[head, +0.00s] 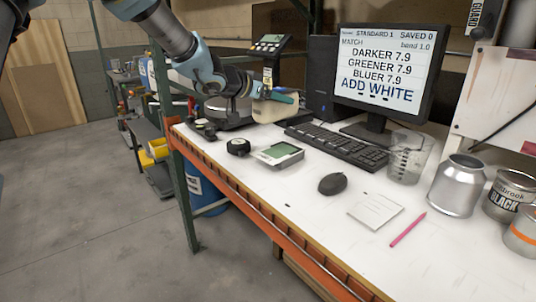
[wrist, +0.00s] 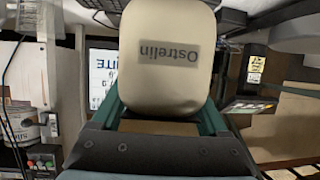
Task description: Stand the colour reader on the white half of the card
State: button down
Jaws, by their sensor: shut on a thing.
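My gripper (head: 278,96) is shut on a beige, rounded block that I take for the colour reader (head: 280,109), at the back of the bench beside the scale. In the wrist view the reader (wrist: 165,60) fills the space between the teal fingers and shows an "Ostrelin" label upside down. I cannot tell from the head view whether its underside touches anything. A flat white card with faint lines (head: 375,211) lies on the front part of the bench. No dark half shows on it, so I cannot tell if it is the task's card.
A keyboard (head: 338,144), a flat device with a greenish screen (head: 278,153), a black round item (head: 238,147) and a mouse (head: 332,184) lie between. A monitor (head: 385,70), beaker (head: 407,160), metal can (head: 457,187) and pink pencil (head: 408,230) stand or lie rightward.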

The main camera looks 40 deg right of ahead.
aim_at(275, 117)
jog(key=f, duration=0.5)
jog(key=shift+a+f+b, duration=0.2)
jog(key=shift+f+b, duration=0.1)
jog(key=shift+f, duration=2.25)
jog(key=shift+f, duration=0.15)
grip_release()
jog(key=shift+a, duration=0.2)
jog(key=b+v, duration=0.1)
jog(key=v, duration=1)
jog(key=shift+a+r, duration=0.3)
jog(key=shift+r, duration=0.05)
